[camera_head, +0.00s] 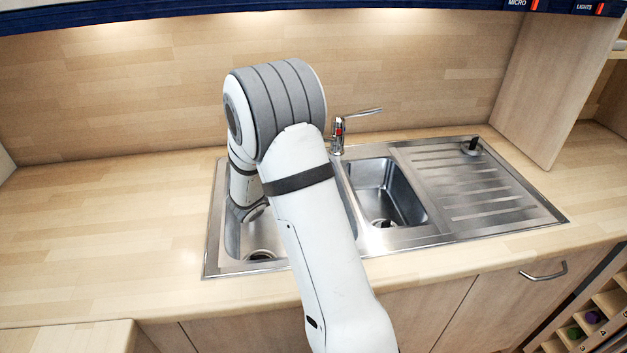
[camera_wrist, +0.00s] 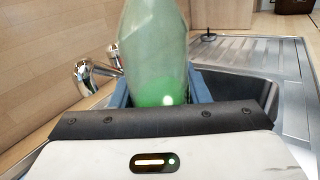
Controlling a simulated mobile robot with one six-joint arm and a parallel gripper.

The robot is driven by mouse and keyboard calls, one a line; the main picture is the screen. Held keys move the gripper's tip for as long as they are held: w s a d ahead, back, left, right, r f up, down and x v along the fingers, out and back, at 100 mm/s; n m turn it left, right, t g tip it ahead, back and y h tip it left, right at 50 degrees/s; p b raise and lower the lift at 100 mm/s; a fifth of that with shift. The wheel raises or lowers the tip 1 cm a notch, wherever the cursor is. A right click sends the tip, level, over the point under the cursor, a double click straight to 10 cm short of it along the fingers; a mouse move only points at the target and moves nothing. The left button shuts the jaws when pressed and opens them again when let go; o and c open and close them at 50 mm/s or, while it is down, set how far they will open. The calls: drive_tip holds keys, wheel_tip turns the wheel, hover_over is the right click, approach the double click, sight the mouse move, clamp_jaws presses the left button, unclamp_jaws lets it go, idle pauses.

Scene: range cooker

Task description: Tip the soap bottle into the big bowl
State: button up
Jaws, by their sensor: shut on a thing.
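The soap bottle (camera_wrist: 152,45) is pale green and see-through, with brighter green liquid at its lower end in the wrist view. My gripper (camera_wrist: 160,90) is shut on it, with a blue-grey finger on each side. The bottle's top is cut off by the picture edge, and its exact tilt is hard to tell. The big bowl (camera_head: 232,238) is the left steel basin of the sink in the head view. My arm covers much of it and hides the bottle and gripper there. My wrist hangs low over the bowl's left side.
A chrome tap (camera_head: 338,135) stands behind the sink, and close by on the left in the wrist view (camera_wrist: 88,78). The smaller bowl (camera_head: 405,190) and ribbed drainer (camera_head: 475,185) lie to the right. The wooden worktop (camera_head: 100,225) on the left is clear.

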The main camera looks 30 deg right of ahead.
wheel_tip(320, 180, down, 3)
drive_tip(key=shift+r+b, duration=0.1)
drive_tip(key=shift+b, duration=0.65)
drive_tip(key=shift+s+r+n+p, duration=0.35)
drive_tip(key=shift+r+n+p, duration=0.1)
drive_tip(key=shift+p, duration=0.75)
drive_tip(key=shift+s+f, duration=0.1)
drive_tip(key=shift+s, duration=0.1)
